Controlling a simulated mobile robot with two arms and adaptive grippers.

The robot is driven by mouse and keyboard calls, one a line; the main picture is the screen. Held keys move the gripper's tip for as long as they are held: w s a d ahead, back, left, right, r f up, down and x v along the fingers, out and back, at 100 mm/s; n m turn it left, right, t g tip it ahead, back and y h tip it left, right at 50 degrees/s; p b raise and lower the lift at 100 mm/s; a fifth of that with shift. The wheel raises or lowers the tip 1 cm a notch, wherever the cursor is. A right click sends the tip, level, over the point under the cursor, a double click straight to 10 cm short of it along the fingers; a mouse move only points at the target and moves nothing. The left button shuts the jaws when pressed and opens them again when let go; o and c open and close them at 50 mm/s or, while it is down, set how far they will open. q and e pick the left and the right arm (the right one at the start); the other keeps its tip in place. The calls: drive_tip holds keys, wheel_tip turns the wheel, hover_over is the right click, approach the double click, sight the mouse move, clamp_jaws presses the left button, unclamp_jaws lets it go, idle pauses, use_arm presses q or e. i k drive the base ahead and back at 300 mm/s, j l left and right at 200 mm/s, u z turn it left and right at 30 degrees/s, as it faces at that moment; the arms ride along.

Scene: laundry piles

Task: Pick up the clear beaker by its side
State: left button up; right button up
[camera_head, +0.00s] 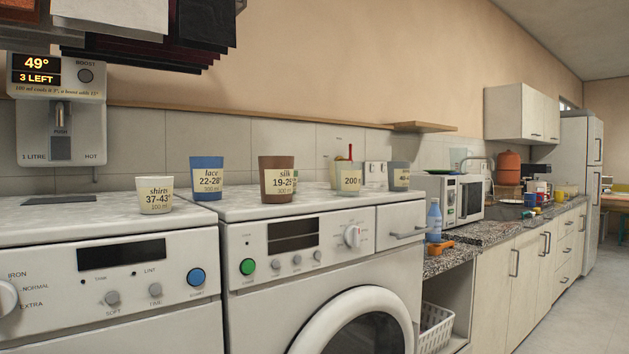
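Several cups stand upright on the tops of two white machines. A pale, greenish, see-through-looking cup (347,178) with a "200" label is the likeliest clear beaker; it stands on the right machine, and its clearness is hard to judge. Neither of my grippers is in view.
A wall dispenser (60,110) reads 49° and 3 LEFT. Dark folded cloths (150,30) hang over the left machine. Beyond the right machine are a blue bottle (434,220), a microwave (455,198) and a cluttered counter. The fronts of the machine tops are clear.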

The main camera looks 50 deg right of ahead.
sight(348, 174)
drive_tip(key=z, duration=1.8)
